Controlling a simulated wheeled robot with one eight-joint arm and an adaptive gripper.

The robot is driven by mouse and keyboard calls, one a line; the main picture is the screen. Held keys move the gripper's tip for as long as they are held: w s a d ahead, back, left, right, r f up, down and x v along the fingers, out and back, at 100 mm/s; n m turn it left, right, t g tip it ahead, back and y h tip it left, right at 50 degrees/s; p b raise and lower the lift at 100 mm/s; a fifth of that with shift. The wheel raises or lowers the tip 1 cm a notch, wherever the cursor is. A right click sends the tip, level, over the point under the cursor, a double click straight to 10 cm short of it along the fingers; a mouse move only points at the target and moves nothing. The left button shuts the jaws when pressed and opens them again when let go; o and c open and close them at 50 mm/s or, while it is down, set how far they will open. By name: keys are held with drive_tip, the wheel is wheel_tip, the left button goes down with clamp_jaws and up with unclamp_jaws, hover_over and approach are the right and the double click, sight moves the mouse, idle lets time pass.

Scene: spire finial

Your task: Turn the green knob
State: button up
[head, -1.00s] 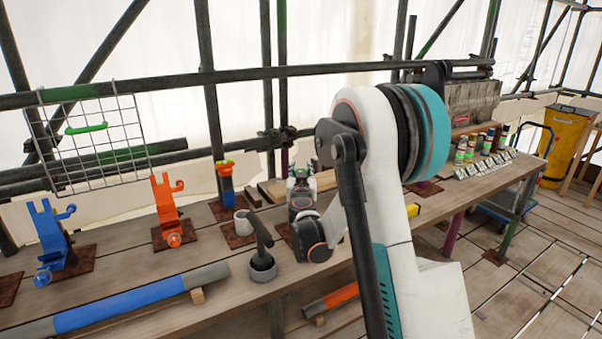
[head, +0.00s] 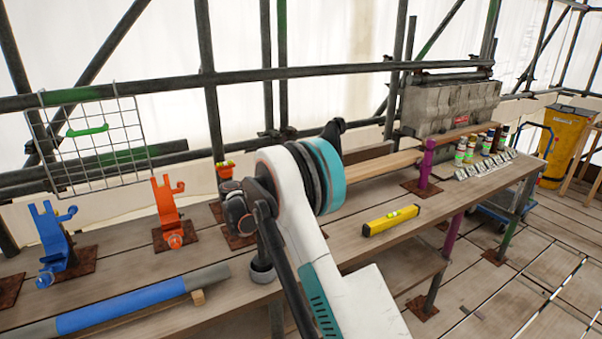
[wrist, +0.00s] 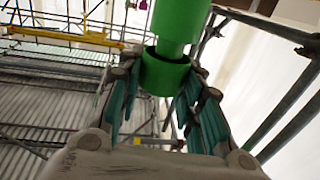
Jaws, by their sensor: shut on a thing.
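The far side of the collar is hidden. In the head view, my arm's wrist hangs over the bench at the left of centre, and the fingers and green knob cannot be made out there.
On the bench stand a blue bracket (head: 53,243), an orange bracket (head: 167,208) and a partly hidden post with an orange top (head: 225,171). A grey cup (head: 262,271) is close to my arm. A yellow level (head: 391,221) lies to the right. Scaffold tubes (head: 300,70) run behind.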

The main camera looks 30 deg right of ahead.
drive_tip(key=m+g, duration=0.3)
drive_tip(key=g, duration=0.1)
drive_tip(key=m+g+p, duration=0.1)
drive_tip(key=m+g, duration=0.1)
drive_tip(key=g, duration=0.3)
drive_tip(key=shift+m+y, duration=0.4)
drive_tip(key=shift+g, duration=0.3)
drive_tip(key=o, duration=1.1)
drive_tip(key=shift+d, duration=0.1)
wheel_tip(320, 180, up, 10)
